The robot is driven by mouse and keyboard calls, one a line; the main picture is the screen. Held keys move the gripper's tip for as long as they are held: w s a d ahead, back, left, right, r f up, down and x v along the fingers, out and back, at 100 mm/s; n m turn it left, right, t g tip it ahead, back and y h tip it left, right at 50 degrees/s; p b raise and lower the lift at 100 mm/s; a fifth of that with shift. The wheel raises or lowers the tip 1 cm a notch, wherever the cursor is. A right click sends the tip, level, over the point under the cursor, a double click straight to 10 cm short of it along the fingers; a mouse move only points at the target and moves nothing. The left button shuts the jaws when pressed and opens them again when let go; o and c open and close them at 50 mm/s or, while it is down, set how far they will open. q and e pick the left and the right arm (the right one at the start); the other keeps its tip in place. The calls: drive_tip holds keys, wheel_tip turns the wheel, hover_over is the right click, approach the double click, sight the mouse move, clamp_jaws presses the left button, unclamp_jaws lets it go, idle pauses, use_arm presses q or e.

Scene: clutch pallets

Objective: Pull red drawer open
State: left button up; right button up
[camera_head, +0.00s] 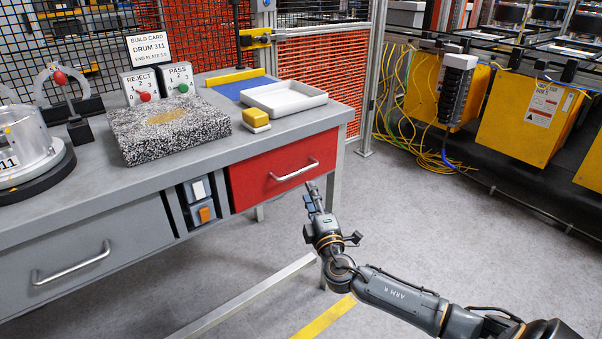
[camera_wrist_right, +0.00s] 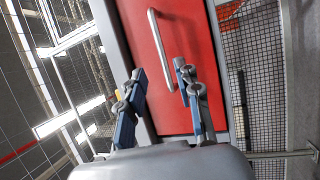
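The red drawer (camera_head: 262,178) is set in the right end of the grey workbench, and its front looks flush with the bench. Its silver bar handle (camera_head: 295,170) runs across the front. My right gripper (camera_head: 312,192) is just in front of and slightly below the handle's right end. In the right wrist view the red drawer (camera_wrist_right: 180,100) fills the middle, with the handle (camera_wrist_right: 160,48) ahead of the fingers. The two blue-padded fingers of my right gripper (camera_wrist_right: 160,82) are spread apart with nothing between them. My left gripper is not in view.
A grey drawer (camera_head: 85,258) is at the left.

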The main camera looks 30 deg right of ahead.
sight(300, 171)
drive_tip(key=x, duration=1)
drive_tip(key=shift+f, duration=0.1)
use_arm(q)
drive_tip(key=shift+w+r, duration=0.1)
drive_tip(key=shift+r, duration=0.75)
use_arm(e)
clamp_jaws()
